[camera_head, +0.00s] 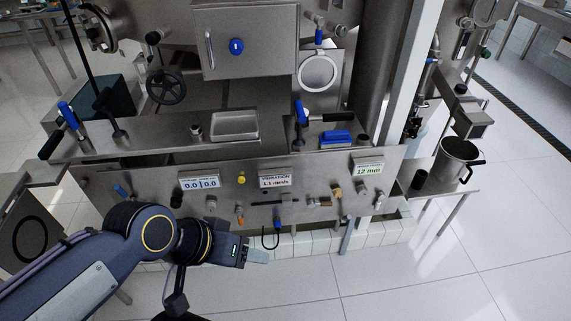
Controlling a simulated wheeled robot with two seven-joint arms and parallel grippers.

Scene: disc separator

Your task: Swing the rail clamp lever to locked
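No label marks which handle is the rail clamp lever. On the left end of the steel bench, a blue-handled lever (69,115) stands tilted, with a black grip (50,146) beside it. On the right of the bench, another blue-handled lever (301,112) stands nearly upright beside a black grip (337,117). My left gripper (258,257) is low in front of the panel, below the row of valves and apart from both levers. Its fingers are seen end-on and small, so their opening is unclear. My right gripper is out of view.
The front panel (140,191) carries displays, a yellow button (241,180) and several protruding fittings. A blue-topped hook (278,226) hangs just above my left gripper. A steel pot (455,160) stands on a side shelf at right. White floor in front is clear.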

